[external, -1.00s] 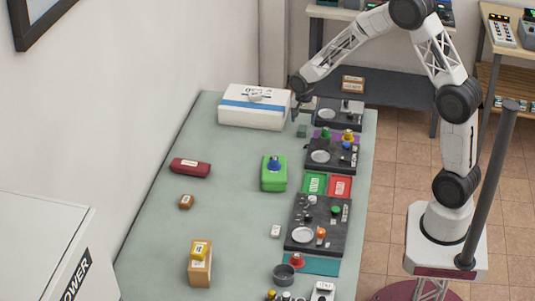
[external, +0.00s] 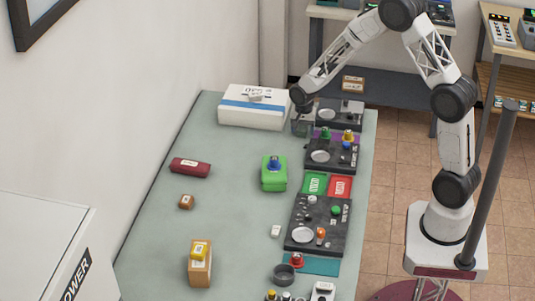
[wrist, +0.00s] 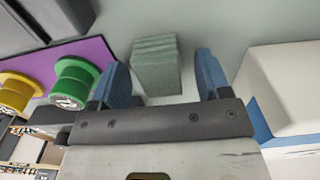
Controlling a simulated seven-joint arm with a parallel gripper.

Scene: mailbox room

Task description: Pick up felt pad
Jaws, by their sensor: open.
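The felt pad (wrist: 156,66) is a small grey-green block with a layered look. In the wrist view it lies on the table between and slightly beyond the two blue fingertips of my gripper (wrist: 163,74). The fingers are open and nothing is held between them. A gap shows between the pad and the right finger; the pad sits closer to the left finger. In the external view my gripper (external: 302,128) is low over the far end of the table and largely hides the pad.
A white box with a blue stripe (external: 254,107) stands just left of my gripper. Green (wrist: 74,83) and yellow (wrist: 16,93) spools stand on a purple mat (wrist: 92,52) on the other side. Dark trays (external: 331,155) line the table's right side.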

